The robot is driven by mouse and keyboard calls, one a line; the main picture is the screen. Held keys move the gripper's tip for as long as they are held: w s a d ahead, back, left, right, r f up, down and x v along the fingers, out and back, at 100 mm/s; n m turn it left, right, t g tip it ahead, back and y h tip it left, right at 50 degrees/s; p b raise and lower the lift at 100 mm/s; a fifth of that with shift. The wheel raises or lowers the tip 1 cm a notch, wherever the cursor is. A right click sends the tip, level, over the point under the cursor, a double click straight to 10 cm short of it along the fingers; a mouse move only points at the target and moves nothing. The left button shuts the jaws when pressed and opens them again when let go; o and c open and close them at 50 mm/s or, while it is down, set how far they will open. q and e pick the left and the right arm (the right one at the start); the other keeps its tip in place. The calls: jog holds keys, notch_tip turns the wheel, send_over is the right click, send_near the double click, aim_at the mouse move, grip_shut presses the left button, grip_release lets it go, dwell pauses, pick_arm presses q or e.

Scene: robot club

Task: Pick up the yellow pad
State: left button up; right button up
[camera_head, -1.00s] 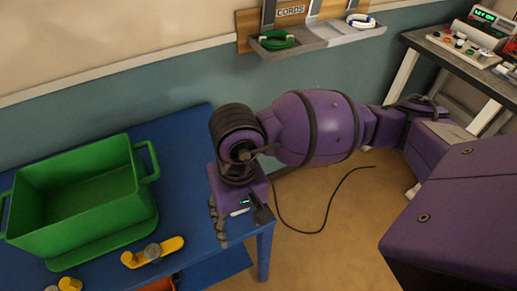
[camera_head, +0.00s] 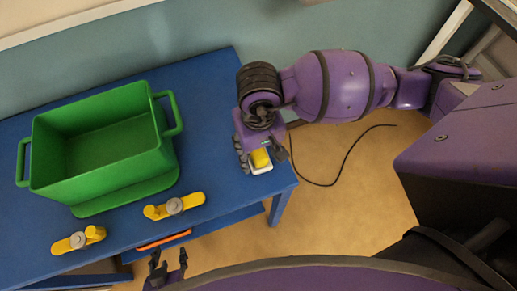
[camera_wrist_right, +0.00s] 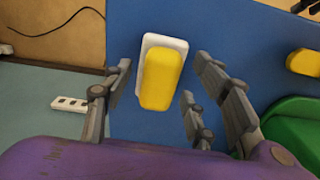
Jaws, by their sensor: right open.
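The yellow pad (camera_head: 260,158) is a rounded yellow block on a white base, near the right end of the blue table. It also shows in the right wrist view (camera_wrist_right: 161,80), lying between the fingers. My right gripper (camera_head: 261,151) is over it and open, with its fingers on either side in the wrist view. A gap shows between the pad and the fingers there. My left gripper (camera_head: 169,263) is at the bottom of the head view, in front of the table, open and empty.
A green crate (camera_head: 142,185) stands on the blue table (camera_head: 215,80) left of my right gripper. Two yellow pieces with grey knobs (camera_head: 160,212) (camera_head: 66,246) lie along the front. A black cable (camera_head: 345,160) lies on the floor to the right.

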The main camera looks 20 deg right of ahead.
jog(key=shift+f, duration=0.2)
jog(key=c, duration=1.2)
jog(key=shift+r, duration=0.1)
jog(key=shift+c, duration=0.2)
